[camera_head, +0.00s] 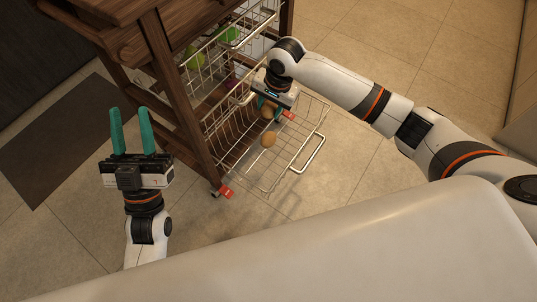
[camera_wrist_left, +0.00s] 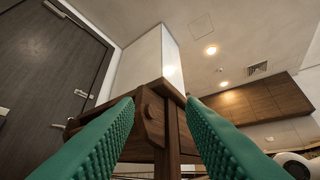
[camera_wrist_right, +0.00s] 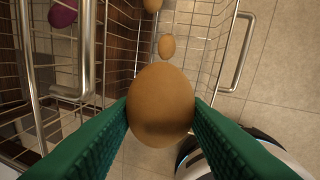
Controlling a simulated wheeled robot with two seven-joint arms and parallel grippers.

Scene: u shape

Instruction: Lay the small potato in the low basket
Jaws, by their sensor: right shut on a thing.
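The low wire basket (camera_head: 311,150) is pulled out from the wooden cart. My right gripper (camera_head: 267,106) is over it, shut on a brown potato (camera_wrist_right: 160,105), which sits between the green fingers. Whether the held potato touches the basket floor I cannot tell. A second potato (camera_head: 269,139) lies in the basket, a little toward its front; it also shows in the right wrist view (camera_wrist_right: 167,46). Another brown potato (camera_wrist_right: 152,5) is cut off at the top of that view. My left gripper (camera_head: 131,133) is open and empty, left of the cart.
The wooden cart (camera_head: 168,95) stands behind the basket. An upper wire basket (camera_head: 240,35) holds green round things (camera_head: 228,34). A purple thing (camera_wrist_right: 63,13) lies behind wires. Tiled floor (camera_head: 365,160) is clear right of the basket; a dark mat (camera_head: 60,145) lies left.

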